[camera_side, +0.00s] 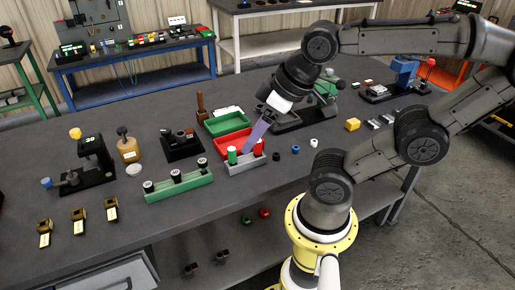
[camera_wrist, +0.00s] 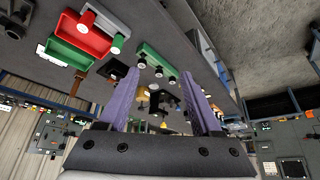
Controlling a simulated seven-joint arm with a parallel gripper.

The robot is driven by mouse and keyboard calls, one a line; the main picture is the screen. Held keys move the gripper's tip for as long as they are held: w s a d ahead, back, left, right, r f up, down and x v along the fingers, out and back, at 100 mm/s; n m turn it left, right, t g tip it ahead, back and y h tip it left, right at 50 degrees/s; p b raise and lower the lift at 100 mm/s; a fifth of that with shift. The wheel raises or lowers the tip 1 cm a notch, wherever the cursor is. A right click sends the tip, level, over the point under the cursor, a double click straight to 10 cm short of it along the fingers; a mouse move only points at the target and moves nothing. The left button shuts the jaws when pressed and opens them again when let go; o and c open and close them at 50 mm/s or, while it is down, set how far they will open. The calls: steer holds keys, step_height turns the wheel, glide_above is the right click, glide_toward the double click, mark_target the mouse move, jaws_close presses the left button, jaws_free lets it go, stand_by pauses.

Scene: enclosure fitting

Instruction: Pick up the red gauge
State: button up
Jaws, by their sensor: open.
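The red gauge (camera_side: 258,148) is a short red cylinder standing upright in a small grey holder (camera_side: 247,167), to the right of a green cylinder (camera_side: 232,155). In the wrist view the red gauge (camera_wrist: 89,19) is at the upper left, with the green cylinder (camera_wrist: 117,43) beside it. My gripper (camera_side: 247,150) has purple fingers pointing down; in the side view they overlap the space between the two cylinders, and contact cannot be told. In the wrist view my gripper (camera_wrist: 160,74) is open and empty, with the gauge outside the gap.
A red tray (camera_side: 222,145) and a green tray (camera_side: 228,122) lie behind the holder. Small blue, black and white rings (camera_side: 313,143) lie to the right.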

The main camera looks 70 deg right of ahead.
stand_by(0.4)
steer(key=n+g, duration=0.6)
steer(key=n, duration=1.2)
glide_above(258, 145)
steer(key=d, duration=0.1)
step_height(258, 145, down, 4)
step_height(258, 145, down, 8)
steer(key=shift+s+r, duration=0.15)
steer(key=shift+r, duration=0.1)
steer(key=shift+w+f, duration=0.2)
steer(key=shift+f, duration=1.2)
steer(key=shift+w+f, duration=0.15)
steer(key=shift+f, duration=1.2)
steer(key=shift+d, duration=0.1)
jaws_close()
